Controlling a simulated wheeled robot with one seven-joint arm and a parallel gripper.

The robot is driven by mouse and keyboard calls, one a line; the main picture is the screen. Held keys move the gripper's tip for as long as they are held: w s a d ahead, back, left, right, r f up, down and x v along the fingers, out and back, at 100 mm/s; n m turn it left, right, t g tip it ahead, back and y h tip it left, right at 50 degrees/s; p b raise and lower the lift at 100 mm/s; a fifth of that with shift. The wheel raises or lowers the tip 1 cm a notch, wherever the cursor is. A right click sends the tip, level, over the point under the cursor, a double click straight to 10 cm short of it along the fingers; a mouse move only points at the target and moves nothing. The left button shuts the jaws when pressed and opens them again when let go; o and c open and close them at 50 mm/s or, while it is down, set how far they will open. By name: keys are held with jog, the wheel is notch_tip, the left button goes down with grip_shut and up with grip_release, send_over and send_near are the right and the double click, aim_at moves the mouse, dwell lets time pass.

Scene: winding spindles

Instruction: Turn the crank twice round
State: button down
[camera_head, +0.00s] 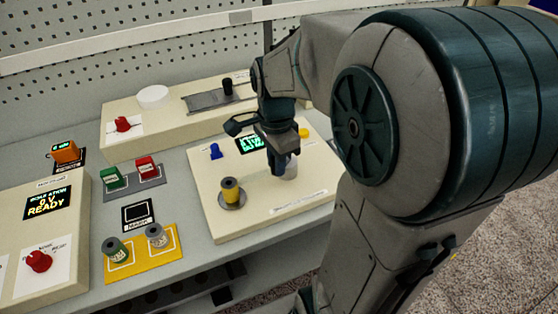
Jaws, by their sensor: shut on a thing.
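My gripper (279,165) points down over the cream winding unit (240,222) in the middle of the bench. Its fingers are shut at the crank, whose handle is mostly hidden by them. A pale grey round part (290,170) shows just beside and behind the fingertips; I cannot tell whether it is the crank's hub. A yellow-wound spool (231,190) stands upright on a round metal plate at the left of the unit. A small screen with green signs (250,143) is behind the gripper, partly covered by it.
Behind is a cream box with a black upright knob (227,86). Two spools stand on a yellow tray (145,273) at front left. A READY display unit (45,215) is far left.

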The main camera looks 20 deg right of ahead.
jog(key=shift+w+a+m, duration=0.1)
jog(key=shift+w+m, duration=0.1)
jog(key=shift+m, duration=0.2)
jog(key=c, duration=1.3)
grip_release()
jog(key=shift+r, duration=0.1)
notch_tip(320, 180, up, 14)
jog(key=shift+p, duration=0.35)
